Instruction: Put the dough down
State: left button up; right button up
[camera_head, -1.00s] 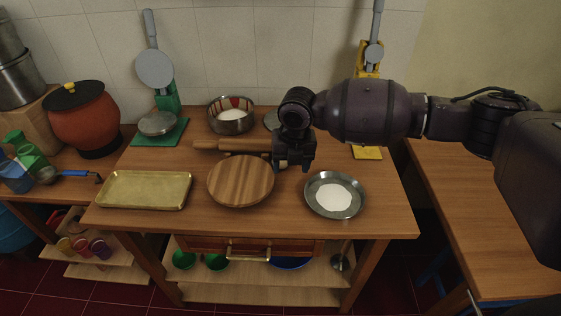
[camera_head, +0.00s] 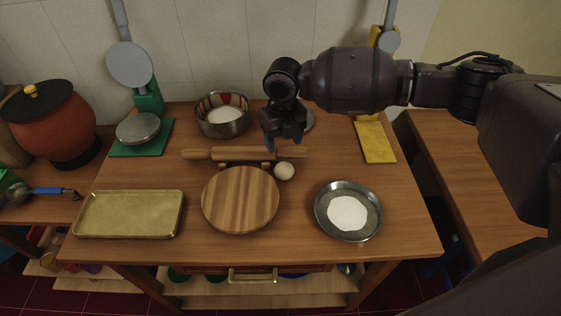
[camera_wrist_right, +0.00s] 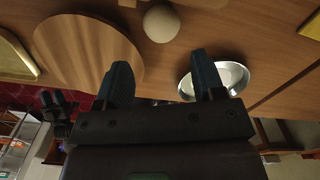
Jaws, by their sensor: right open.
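A small pale ball of dough (camera_head: 284,171) rests on the wooden table, just beside the upper right edge of the round striped board (camera_head: 240,200) and in front of the rolling pin. My right gripper (camera_head: 283,143) is open and empty, above and behind the dough, apart from it. In the right wrist view the dough (camera_wrist_right: 161,23) lies beyond the spread fingers (camera_wrist_right: 162,82), with the round board (camera_wrist_right: 88,48) to its left.
A rolling pin (camera_head: 230,153) lies behind the board. A metal plate of white flour (camera_head: 374,214) stands to the right, a brass tray (camera_head: 88,214) to the left.

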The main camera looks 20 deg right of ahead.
aim_at(284, 170)
jog(key=f, duration=0.7)
jog(key=f+b, duration=0.1)
jog(key=f, duration=0.2)
jog(key=shift+s+d+f, duration=0.1)
jog(key=shift+s+f, duration=0.15)
jog(key=shift+s, duration=0.05)
jog(key=c, duration=0.6)
jog(key=shift+r, duration=0.1)
jog(key=shift+c, duration=0.2)
